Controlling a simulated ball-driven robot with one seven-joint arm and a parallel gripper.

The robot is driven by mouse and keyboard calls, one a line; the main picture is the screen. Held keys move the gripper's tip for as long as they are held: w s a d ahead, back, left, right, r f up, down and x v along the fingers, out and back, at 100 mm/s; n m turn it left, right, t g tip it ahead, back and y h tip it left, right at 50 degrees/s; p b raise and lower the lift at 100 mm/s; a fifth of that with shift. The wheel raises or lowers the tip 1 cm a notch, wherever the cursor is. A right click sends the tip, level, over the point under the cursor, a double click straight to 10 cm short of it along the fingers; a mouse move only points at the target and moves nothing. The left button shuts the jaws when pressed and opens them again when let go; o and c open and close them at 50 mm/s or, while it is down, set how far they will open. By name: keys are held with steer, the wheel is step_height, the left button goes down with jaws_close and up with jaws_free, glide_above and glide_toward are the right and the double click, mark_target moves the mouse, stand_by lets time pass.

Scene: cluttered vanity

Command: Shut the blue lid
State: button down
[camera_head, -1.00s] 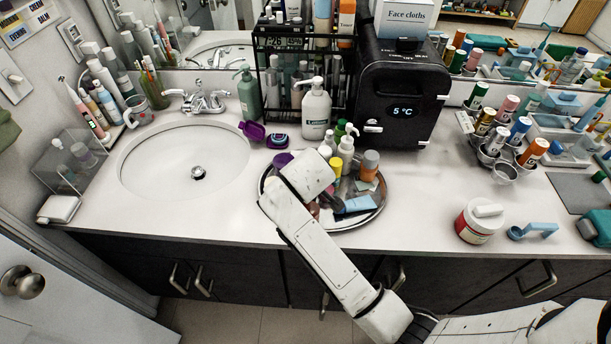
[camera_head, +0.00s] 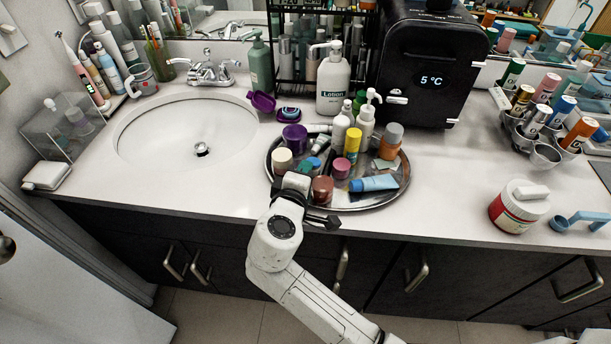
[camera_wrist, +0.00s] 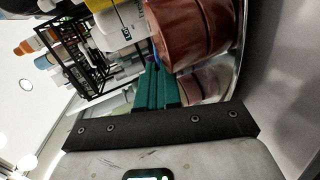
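No lid that is clearly the blue one shows. A small dark blue and teal oval item (camera_head: 288,114) lies on the counter behind the tray, beside an open purple case (camera_head: 262,101). My gripper (camera_head: 308,208) is at the front edge of the round metal tray (camera_head: 385,197), close to a red-brown jar (camera_head: 322,190). In the wrist view, my green fingers (camera_wrist: 156,78) are together with nothing visible between them. The red-brown jar stands just ahead and to the right there (camera_wrist: 190,35). Contact with it cannot be told.
The tray holds several small jars, bottles and a blue tube (camera_head: 374,183). A lotion bottle (camera_head: 332,80) and black cooler (camera_head: 428,65) stand behind. The sink (camera_head: 185,135) is left.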

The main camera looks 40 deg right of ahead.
steer(key=shift+f+h+b, duration=0.2)
steer(key=shift+h+b, duration=0.1)
steer(key=c, duration=1.3)
jaws_free()
steer(key=v, duration=1.1)
steer(key=shift+b, duration=0.35)
steer(key=shift+s+d, duration=0.1)
